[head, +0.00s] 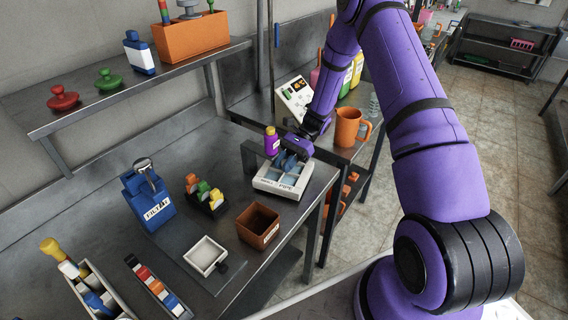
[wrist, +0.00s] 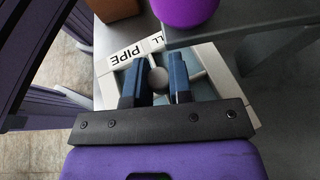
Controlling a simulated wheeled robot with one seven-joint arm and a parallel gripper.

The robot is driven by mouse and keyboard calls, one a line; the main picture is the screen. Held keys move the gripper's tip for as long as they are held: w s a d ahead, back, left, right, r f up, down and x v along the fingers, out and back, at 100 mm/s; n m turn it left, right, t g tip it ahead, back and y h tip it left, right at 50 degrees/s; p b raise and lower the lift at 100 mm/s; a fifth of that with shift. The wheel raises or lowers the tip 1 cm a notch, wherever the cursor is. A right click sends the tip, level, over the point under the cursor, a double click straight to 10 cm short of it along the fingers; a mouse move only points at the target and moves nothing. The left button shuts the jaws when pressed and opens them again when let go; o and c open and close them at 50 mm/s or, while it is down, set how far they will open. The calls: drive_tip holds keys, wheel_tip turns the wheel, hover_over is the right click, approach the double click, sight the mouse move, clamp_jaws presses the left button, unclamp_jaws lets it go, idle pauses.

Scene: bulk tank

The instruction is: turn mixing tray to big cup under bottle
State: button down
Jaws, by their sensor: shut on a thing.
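The mixing tray (head: 268,187) is a pale, square tray with light-blue compartments and labels on its front, at the right end of the metal bench. It also shows in the wrist view (wrist: 107,88), with a label on its rim partly hidden. My gripper (head: 290,163) is over the middle of the tray. In the wrist view its blue fingers (wrist: 158,86) are shut on a grey round knob (wrist: 158,76) at the tray's centre. A purple bottle (head: 271,146) with a yellow cap stands above the tray's back edge. Which compartment is the big cup, I cannot tell.
A brown open box (head: 247,225) stands left of the tray, near the bench's front edge. A small white dish (head: 203,256) and a blue caddy (head: 150,205) are farther left. An orange mug (head: 349,128) stands on the counter behind right. A grey bracket (head: 249,155) rises beside the tray.

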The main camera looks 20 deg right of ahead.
drive_tip(key=n+g+h, duration=0.2)
drive_tip(key=n+g, duration=0.1)
drive_tip(key=shift+n+g+h, duration=0.3)
drive_tip(key=shift+n+g, duration=0.1)
drive_tip(key=shift+n+g+h, duration=1.2)
drive_tip(key=shift+n+h, duration=0.3)
drive_tip(key=shift+n, duration=0.2)
drive_tip(key=shift+h, duration=0.3)
drive_tip(key=c, duration=1)
unclamp_jaws()
drive_tip(key=v, duration=1.1)
drive_tip(key=shift+f, duration=0.1)
